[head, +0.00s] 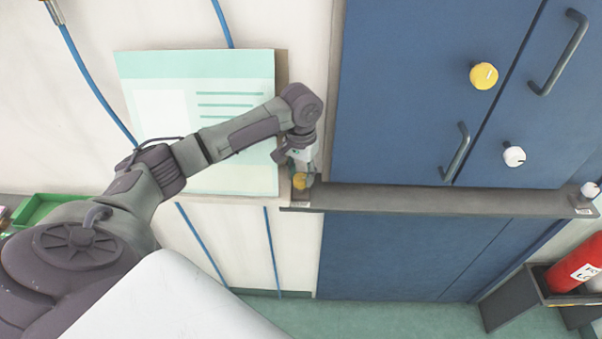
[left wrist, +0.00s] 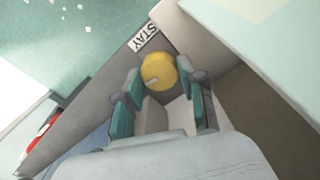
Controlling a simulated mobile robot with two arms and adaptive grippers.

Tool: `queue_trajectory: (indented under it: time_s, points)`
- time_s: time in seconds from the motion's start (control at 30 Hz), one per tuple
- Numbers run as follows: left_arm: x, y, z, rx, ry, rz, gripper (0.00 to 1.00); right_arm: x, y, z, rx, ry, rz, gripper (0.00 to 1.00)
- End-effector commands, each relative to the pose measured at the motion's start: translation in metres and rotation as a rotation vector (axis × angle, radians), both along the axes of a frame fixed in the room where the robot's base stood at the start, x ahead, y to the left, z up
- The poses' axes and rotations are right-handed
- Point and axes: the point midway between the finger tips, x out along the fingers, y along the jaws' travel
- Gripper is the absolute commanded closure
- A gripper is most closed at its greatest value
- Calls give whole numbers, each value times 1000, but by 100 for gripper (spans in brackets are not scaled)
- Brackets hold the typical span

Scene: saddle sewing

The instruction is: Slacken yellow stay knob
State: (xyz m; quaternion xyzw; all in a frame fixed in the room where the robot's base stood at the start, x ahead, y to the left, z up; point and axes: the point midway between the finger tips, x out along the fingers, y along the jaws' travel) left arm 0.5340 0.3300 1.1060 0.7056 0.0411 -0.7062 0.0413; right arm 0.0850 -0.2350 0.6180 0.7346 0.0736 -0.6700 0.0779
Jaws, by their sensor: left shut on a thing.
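The yellow stay knob (head: 300,181) is at the left end of the grey rail (head: 430,199), partly hidden by my gripper. In the left wrist view the yellow knob (left wrist: 160,71) shows a pale mark on its face and sits between the two fingers. A label reading STAY (left wrist: 143,38) is on the grey surface beside it. My left gripper (head: 299,172) reaches down to the knob, and it also shows in the left wrist view (left wrist: 163,84), shut on the knob. My right gripper is not in view.
A blue cabinet (head: 420,80) carries another yellow knob (head: 483,76), a white knob (head: 514,156) and bar handles (head: 456,152). A further white knob (head: 590,190) is at the rail's right end. A pale green poster (head: 190,65) hangs behind my arm.

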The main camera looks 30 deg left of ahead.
Motion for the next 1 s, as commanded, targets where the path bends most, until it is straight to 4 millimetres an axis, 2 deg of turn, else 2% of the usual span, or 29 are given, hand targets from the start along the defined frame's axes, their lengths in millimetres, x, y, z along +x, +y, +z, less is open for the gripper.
queue_trajectory:
  time_s: [0.03,0.07,0.2,0.57,0.73,1.0]
  points:
    - [1,1,1,1,-2,0,95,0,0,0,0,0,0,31]
    - [1,1,1,1,-2,0,55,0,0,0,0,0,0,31]
    - [0,0,1,0,-2,-1,35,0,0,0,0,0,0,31]
    - [1,0,5,0,-2,-2,35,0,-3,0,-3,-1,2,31]
    - [1,0,30,-1,-5,-4,35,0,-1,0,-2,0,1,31]
    - [1,0,88,0,-5,-2,35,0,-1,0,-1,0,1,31]
